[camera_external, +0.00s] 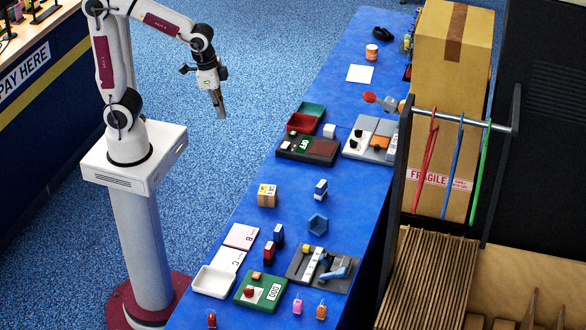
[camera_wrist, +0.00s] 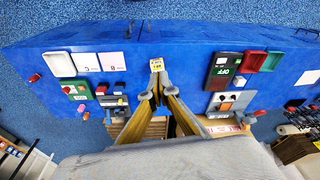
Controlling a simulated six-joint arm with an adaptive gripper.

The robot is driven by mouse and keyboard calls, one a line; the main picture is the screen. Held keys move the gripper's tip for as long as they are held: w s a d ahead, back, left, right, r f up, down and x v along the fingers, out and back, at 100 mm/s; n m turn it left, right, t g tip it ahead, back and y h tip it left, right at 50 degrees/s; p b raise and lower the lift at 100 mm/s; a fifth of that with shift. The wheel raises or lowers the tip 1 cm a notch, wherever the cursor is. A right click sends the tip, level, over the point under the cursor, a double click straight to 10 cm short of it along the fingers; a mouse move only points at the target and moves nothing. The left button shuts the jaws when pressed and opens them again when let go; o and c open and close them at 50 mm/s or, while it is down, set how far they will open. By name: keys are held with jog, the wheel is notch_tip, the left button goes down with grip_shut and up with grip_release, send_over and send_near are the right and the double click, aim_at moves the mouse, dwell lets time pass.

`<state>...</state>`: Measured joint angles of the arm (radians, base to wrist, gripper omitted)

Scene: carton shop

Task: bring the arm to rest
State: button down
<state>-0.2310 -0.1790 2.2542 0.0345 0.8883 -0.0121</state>
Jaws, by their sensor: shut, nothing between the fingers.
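My gripper (camera_external: 219,107) hangs pointing down over the blue carpet, left of the blue table (camera_external: 335,110) in the external view. Its fingers are shut and empty. That box (camera_external: 267,195) stands on the table in the external view, well apart from my gripper.
The table carries a green panel (camera_external: 260,291), a dark panel (camera_external: 307,148), a white tray (camera_external: 213,281), red and green trays and several small blocks. Cartons (camera_external: 450,60) and a rail with hanging straps stand right of it. The carpet (camera_external: 270,50) around my gripper is clear.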

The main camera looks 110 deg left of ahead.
jog(key=s+d+r+m+t, duration=0.2)
jog(key=s+d+r, duration=0.3)
jog(key=s+d, duration=0.3)
jog(key=shift+s+r+m+t+h, duration=0.2)
jog(key=shift+s+m+t+h, duration=0.15)
jog(key=shift+s+t, duration=0.5)
